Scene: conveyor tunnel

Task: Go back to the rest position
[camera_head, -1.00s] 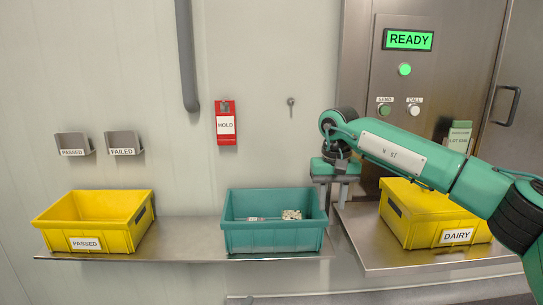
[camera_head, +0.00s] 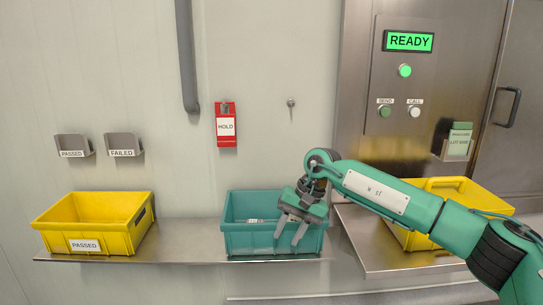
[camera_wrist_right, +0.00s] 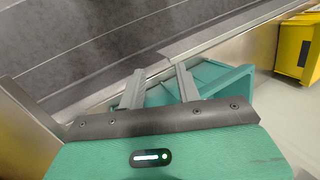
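My right gripper (camera_head: 290,230) is in front of the right part of the teal bin (camera_head: 240,240) in the head view, fingers pointing down. Its two fingers are spread apart with nothing between them. The right wrist view also shows the open fingers (camera_wrist_right: 158,88), with the teal bin (camera_wrist_right: 225,80) behind them. I cannot tell how far the fingers are from the bin's wall. My right arm reaches in from the right and covers part of the yellow bin on the right shelf. My left gripper is not in the head view.
A yellow PASSED bin (camera_head: 85,228) stands on the left of the steel shelf (camera_head: 180,250). Another yellow bin (camera_head: 470,190) stands on the right shelf (camera_head: 375,260). A red HOLD tag (camera_head: 226,125) hangs on the wall. The panel display (camera_head: 408,41) reads READY. The shelf between the left bins is clear.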

